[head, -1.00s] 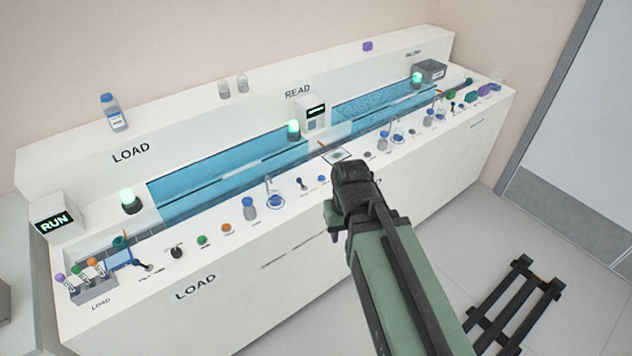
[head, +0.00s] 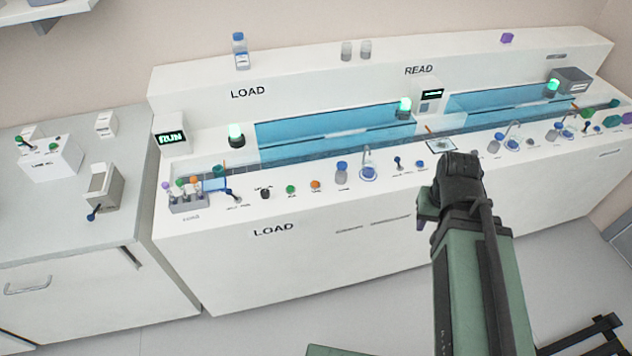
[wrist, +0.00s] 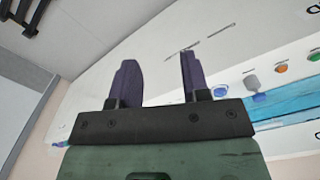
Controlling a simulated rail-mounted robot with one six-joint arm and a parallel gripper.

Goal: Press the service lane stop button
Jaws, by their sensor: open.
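No button in view carries a legible service lane stop label. A green button (head: 291,189) and an orange button (head: 316,185) sit on the front ledge of the LOAD station; their labels are too small to read. They also show in the wrist view at the upper right, as a green button (wrist: 314,56) and an orange button (wrist: 281,67). My gripper (wrist: 158,65) is open and empty, with two purple fingers apart, in front of the console and away from these buttons.
The long white console (head: 330,240) has a blue channel, a tube rack (head: 188,203), a black knob (head: 265,193) and bottles along its ledge. A grey-topped bench (head: 60,240) adjoins its left end. A dark slatted frame (head: 590,338) is on the floor at right.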

